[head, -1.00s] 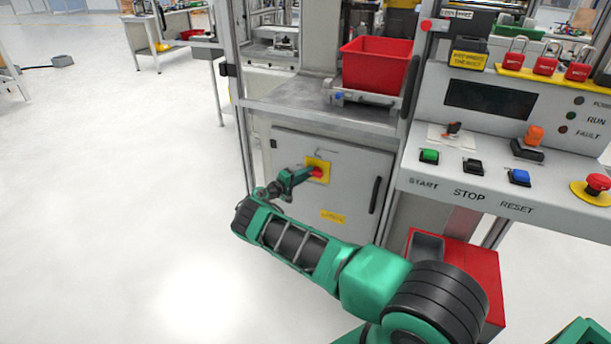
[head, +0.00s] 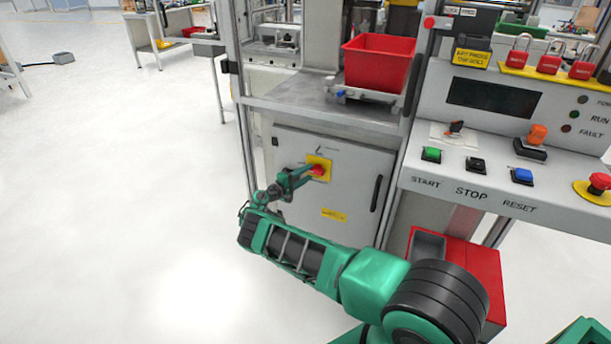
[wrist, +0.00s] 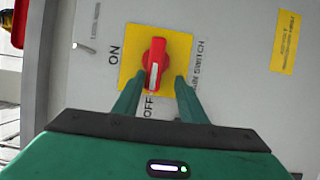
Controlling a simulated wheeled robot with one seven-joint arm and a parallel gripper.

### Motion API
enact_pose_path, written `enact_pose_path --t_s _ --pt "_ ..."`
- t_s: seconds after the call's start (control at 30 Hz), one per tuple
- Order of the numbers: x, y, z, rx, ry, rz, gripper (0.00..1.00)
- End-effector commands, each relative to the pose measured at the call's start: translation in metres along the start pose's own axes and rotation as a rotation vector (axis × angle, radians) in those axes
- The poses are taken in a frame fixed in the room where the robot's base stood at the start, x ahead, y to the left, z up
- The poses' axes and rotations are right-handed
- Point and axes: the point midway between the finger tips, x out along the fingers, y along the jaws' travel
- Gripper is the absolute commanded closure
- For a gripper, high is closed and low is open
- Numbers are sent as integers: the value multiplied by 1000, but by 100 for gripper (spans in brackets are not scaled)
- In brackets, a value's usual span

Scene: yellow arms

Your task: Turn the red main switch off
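The red main switch (wrist: 155,62) sits on a yellow plate (wrist: 179,50) on a grey cabinet door. In the wrist view its handle stands along the picture's vertical. The white mark on its lower end points toward the OFF label (wrist: 151,106); the ON label (wrist: 115,56) is to the left. My gripper (wrist: 157,82) is open, one finger on each side below the handle, with gaps visible on both sides. Contact or depth is hard to judge. In the head view the switch (head: 317,170) shows just right of my gripper (head: 305,174).
A door handle (head: 376,193) and a yellow label (head: 334,214) are on the cabinet door. A control panel (head: 440,179) with buttons juts out to the right. A red box (head: 473,270) stands below it. The floor (head: 130,200) at left is clear.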

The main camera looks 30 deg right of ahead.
Motion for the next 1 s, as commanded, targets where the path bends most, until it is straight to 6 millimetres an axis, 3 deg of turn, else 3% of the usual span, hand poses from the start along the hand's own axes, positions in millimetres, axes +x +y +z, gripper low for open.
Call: enact_pose_path --t_s 0.37,0.8,1.0 --pt "-5 4 1 5 -6 6 62" --pt "-81 1 -1 2 -1 5 62" --pt "-102 0 -2 1 -1 4 62"
